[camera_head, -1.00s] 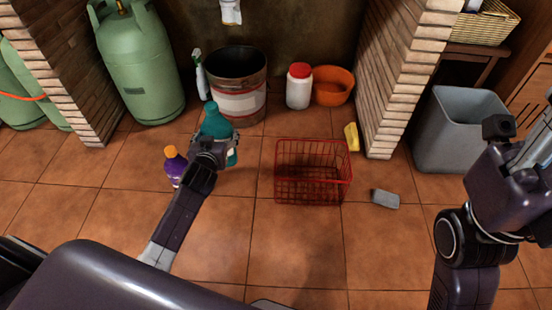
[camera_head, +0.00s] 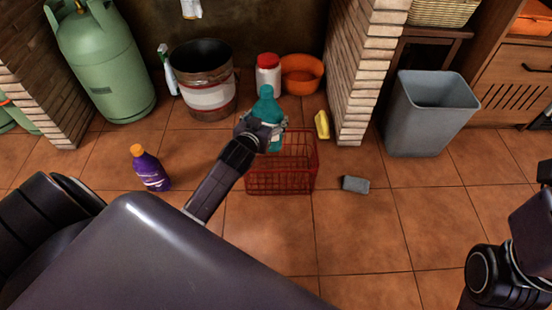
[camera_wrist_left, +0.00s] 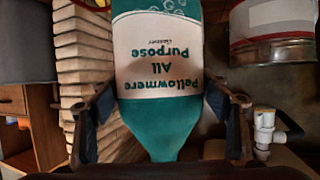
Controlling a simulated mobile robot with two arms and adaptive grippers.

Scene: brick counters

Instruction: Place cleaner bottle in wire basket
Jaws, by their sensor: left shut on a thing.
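The teal cleaner bottle (camera_head: 266,105) with a pale label is held by my left gripper (camera_head: 260,134). In the left wrist view the bottle (camera_wrist_left: 158,75) sits between the two fingers (camera_wrist_left: 160,122), its label reading upside down. In the head view the bottle looks upright, at the back left corner of the red wire basket (camera_head: 280,181). I cannot tell whether its base is above the basket or behind it; the gripper hides part of it. The basket stands on the tiled floor and looks empty. My right arm is at the right edge, its gripper mostly cut off.
A purple bottle (camera_head: 150,168) stands to the left. A rusty bucket (camera_head: 206,98), a red-lidded white jar (camera_head: 268,76) and an orange bowl (camera_head: 301,74) are behind. A yellow item (camera_head: 322,125) and grey block (camera_head: 355,184) lie right of the basket. A grey bin (camera_head: 429,115) stands farther right.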

